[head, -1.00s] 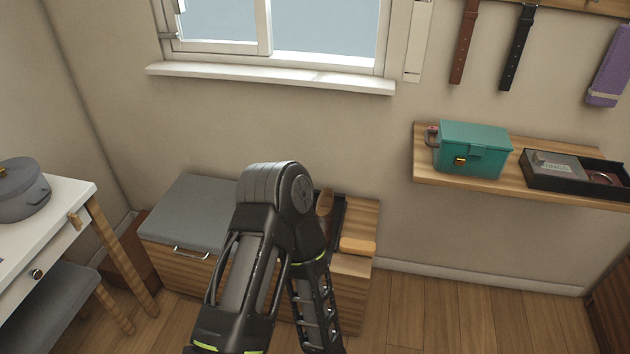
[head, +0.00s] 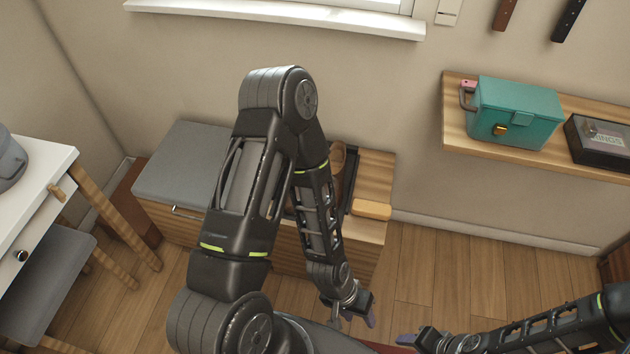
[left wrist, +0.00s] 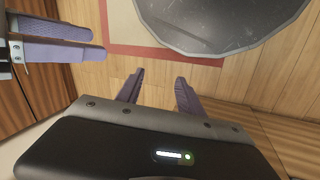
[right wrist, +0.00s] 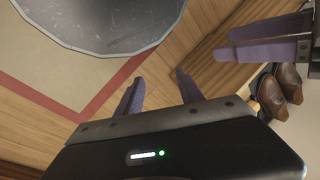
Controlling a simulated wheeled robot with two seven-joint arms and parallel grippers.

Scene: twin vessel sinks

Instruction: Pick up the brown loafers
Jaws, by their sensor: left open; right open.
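The brown loafers (right wrist: 280,88) show at the right edge of the right wrist view, side by side on the wooden bench, partly cut off by my left gripper's fingers. In the head view a brown piece of them (head: 338,158) shows on the bench, mostly hidden behind my left arm. My left gripper (head: 352,318) is open and empty, low in front of the bench; its two purple fingers stand apart in the left wrist view (left wrist: 159,80). My right gripper (head: 408,338) is open and empty, to the right of the left one; its fingers also stand apart in the right wrist view (right wrist: 160,80).
The bench has a grey cushion (head: 185,165), a dark tray edge (head: 352,180) and a tan block (head: 372,210). A wall shelf with a teal box (head: 515,112) is at right, a white table (head: 35,190) at left. Wooden floor is clear right of the bench.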

